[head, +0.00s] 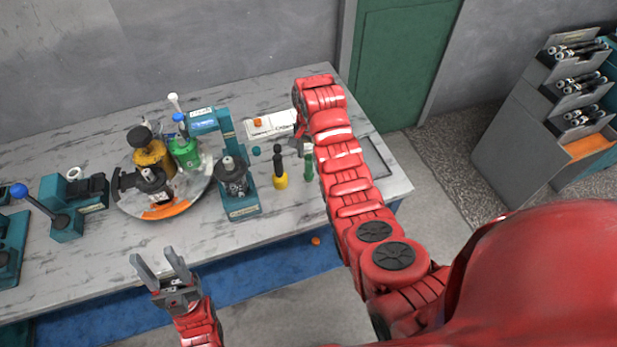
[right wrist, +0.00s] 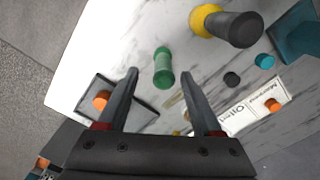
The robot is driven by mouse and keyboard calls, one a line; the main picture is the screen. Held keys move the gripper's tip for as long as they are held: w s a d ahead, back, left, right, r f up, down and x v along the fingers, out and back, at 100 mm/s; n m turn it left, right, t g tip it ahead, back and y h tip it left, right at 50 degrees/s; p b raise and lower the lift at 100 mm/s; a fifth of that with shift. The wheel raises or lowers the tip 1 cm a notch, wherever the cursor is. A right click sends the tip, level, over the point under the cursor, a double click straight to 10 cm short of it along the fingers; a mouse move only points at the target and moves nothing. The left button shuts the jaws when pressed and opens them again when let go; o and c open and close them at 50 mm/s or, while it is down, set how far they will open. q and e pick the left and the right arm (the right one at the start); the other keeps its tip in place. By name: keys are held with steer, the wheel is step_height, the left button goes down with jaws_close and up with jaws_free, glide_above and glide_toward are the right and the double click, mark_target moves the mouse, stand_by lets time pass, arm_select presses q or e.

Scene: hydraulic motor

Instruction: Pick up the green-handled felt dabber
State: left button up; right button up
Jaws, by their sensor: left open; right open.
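The green-handled felt dabber (head: 308,168) stands near the right part of the marble-topped table, beside my right arm. It also shows in the right wrist view (right wrist: 163,68), just beyond the space between my fingertips and apart from them. My right gripper (right wrist: 158,74) is open and empty; in the head view it (head: 301,146) is small and partly hidden by my right arm. My left gripper (head: 163,258) is open and empty, in front of the table's front edge.
A yellow-based tool with a black handle (head: 280,180) stands left of the dabber. A teal press stand (head: 244,207) and a round tray (head: 204,184) with bottles are further left. A white card (head: 284,121) lies behind, and a dark tray (head: 377,158) lies right of my arm.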

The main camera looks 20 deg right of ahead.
mark_target(309, 166)
steer(key=shift+f, duration=0.4)
steer(key=shift+f+p, duration=0.15)
steer(key=shift+p, duration=0.3)
steer(key=f+p, duration=0.1)
steer(key=f, duration=0.1)
steer(key=shift+w+a+f+p, duration=0.1)
steer(key=shift+w+f+p, duration=0.1)
steer(key=shift+f+p, duration=0.2)
steer(key=shift+f, duration=0.95)
jaws_close()
